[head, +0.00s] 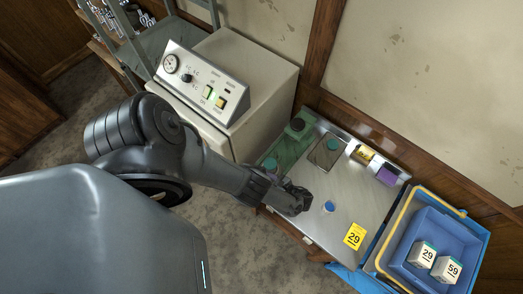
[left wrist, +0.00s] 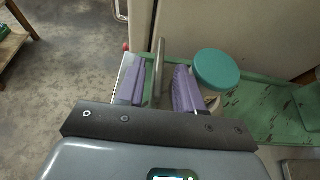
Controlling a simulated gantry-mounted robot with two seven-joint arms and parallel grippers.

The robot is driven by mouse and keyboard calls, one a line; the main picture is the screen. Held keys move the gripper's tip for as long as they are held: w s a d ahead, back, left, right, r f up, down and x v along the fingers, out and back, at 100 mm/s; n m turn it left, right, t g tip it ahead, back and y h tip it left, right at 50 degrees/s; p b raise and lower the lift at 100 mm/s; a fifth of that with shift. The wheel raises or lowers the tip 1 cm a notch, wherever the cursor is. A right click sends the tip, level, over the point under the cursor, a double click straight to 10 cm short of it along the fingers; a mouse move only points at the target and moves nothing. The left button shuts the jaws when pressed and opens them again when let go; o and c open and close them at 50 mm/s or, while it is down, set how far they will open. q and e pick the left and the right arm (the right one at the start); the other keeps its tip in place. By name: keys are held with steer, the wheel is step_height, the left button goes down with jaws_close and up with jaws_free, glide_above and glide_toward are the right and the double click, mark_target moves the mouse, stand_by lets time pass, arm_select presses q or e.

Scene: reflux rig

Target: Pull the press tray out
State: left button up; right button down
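A worn green tray (head: 289,149), which looks like the press tray, lies along the left edge of the metal-topped table in the head view. It carries a teal-lidded jar (head: 270,164) and a second, darker-lidded one (head: 297,125). In the left wrist view the green tray (left wrist: 262,112) runs to the right behind the teal-lidded jar (left wrist: 216,70). My left gripper (head: 297,204) is at the tray's near end. A slim metal bar (left wrist: 158,65) stands between its purple fingers (left wrist: 157,88), with gaps showing on both sides. My right gripper is not in view.
The metal table (head: 350,205) holds a small dark tray (head: 325,152), a blue-topped item (head: 328,207) and a yellow 29 card (head: 354,236). A blue bin (head: 437,243) with numbered blocks stands right. A cream cabinet with a control panel (head: 203,85) stands behind left. The floor in front is clear.

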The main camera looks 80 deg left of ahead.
arm_select(q)
steer(key=v, duration=0.7)
stand_by(0.3)
